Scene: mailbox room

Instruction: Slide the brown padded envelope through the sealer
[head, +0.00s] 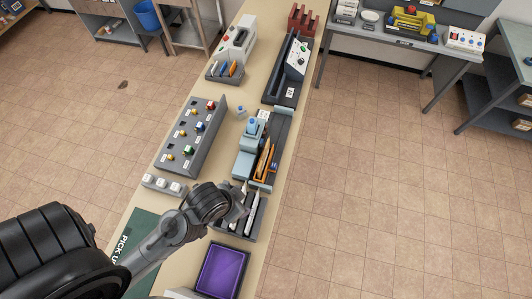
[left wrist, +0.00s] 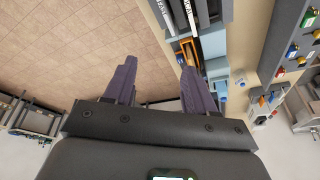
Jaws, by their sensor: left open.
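A brown-orange flat item (head: 263,162), possibly the padded envelope, stands in a narrow slot beside light-blue blocks (head: 244,164) at the table's middle right. An orange-edged part of it shows in the left wrist view (left wrist: 187,50). I cannot tell for sure which machine is the sealer; a long dark grey unit with a white control panel (head: 298,57) stands farther back. My left gripper (head: 243,206) is over a grey rack of white upright items (head: 252,212), nearer than the brown item. In the left wrist view its fingers (left wrist: 160,88) are apart with nothing between. My right gripper is not in view.
A grey board with coloured knobs (head: 190,135) stands left of the light-blue blocks. A purple-lined tray (head: 222,270) is at the near end, and a green mat (head: 137,240) lies left. A red rack (head: 303,18) is at the far end. Bare floor lies right of the table.

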